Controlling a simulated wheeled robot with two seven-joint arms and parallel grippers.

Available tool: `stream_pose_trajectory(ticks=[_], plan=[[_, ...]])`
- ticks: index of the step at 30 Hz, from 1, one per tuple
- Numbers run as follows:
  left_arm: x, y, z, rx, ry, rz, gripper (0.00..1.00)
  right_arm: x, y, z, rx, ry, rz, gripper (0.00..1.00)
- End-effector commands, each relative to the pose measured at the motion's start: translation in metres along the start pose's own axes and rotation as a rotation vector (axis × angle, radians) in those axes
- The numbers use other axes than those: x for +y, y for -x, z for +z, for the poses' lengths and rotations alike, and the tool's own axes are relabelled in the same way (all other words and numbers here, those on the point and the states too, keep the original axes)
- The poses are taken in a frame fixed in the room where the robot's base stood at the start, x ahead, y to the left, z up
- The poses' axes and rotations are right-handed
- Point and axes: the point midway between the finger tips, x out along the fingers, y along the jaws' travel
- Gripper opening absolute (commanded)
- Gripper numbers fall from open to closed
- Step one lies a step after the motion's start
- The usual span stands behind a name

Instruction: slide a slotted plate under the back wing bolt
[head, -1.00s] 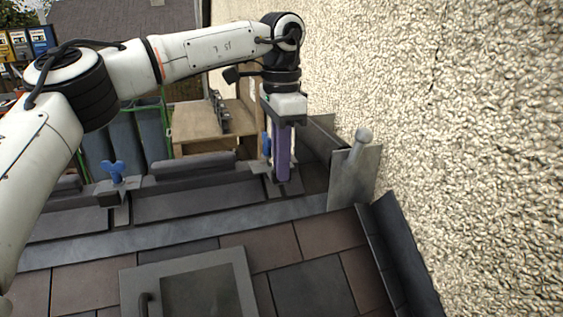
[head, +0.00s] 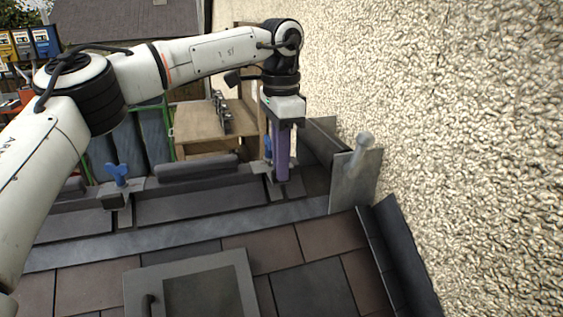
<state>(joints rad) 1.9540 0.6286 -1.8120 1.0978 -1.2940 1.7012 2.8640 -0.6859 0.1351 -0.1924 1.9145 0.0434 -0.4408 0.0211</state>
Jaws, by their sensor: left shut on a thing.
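My left gripper (head: 282,178) points straight down at the right end of the roof ridge, its long purple fingers shut. A small grey slotted plate (head: 277,191) shows at the fingertips, mostly hidden; its slot cannot be made out. A blue wing bolt (head: 267,146) stands just left of the fingers and is partly covered by them. Another blue wing bolt (head: 117,172) stands upright on a grey bracket further left along the ridge. I cannot tell whether the plate is under the near bolt. My right gripper is not in view.
A rough wall (head: 460,130) rises close on the right. An upright metal sheet (head: 345,190) with a round-topped post (head: 363,145) stands right of the gripper. A framed roof hatch (head: 240,270) with a handle lies in front on the brown tiles.

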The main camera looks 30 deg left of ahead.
Motion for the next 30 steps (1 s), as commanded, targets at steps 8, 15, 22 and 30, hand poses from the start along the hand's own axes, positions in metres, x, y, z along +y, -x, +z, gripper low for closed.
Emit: stream_pose_trajectory(ticks=[8, 15, 22, 30], plan=[[-0.005, -0.001, 0.0, 0.0, -0.001, 0.0, 0.0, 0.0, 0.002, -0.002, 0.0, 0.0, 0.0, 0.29], [-0.005, -0.001, 0.0, 0.0, -0.001, 0.0, 0.0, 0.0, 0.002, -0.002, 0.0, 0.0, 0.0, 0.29], [-0.007, -0.002, 0.0, 0.0, 0.0, 0.0, 0.0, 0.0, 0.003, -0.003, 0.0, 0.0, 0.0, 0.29], [-0.013, -0.004, 0.0, 0.0, -0.001, -0.001, 0.0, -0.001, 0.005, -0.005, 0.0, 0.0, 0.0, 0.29]])
